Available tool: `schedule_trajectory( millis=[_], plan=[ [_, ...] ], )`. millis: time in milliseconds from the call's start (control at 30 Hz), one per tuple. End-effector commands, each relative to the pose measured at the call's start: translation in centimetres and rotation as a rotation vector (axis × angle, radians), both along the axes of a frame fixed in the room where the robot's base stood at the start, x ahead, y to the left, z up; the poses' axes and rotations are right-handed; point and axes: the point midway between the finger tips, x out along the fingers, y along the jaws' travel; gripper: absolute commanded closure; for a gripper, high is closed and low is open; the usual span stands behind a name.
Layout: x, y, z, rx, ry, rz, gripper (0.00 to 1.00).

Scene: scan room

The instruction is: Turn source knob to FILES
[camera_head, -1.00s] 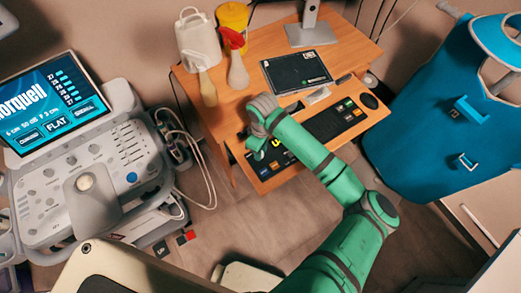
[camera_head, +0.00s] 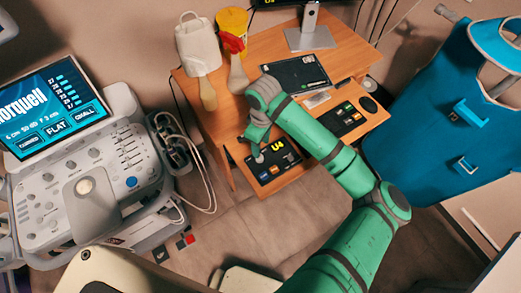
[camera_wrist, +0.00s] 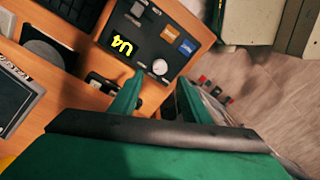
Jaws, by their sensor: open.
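A black control panel (camera_head: 275,167) with a yellow "U4" readout lies on the front left of the wooden desk's lower shelf. In the wrist view the panel (camera_wrist: 148,30) carries a small round light-coloured knob (camera_wrist: 160,67), beside orange and blue labels too small to read. I cannot read FILES or the knob's setting. My gripper (camera_wrist: 158,98) is open, its two green fingers apart and pointing toward the knob, with nothing between them. In the head view my gripper (camera_head: 258,145) hangs over the panel's left part; contact with the knob does not show.

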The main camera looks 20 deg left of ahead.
Motion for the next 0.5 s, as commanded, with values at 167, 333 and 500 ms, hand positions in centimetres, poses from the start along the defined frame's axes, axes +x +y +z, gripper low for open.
schedule_trajectory(
  millis=[167,333,500],
  plan=[
    [0.1,0.0,2.2,0.001,-0.001,0.001,0.57],
    [0.1,0.0,3.0,-0.001,0.0,0.001,0.57],
    [0.1,0.0,3.0,0.0,0.0,0.001,0.57]
  ],
)
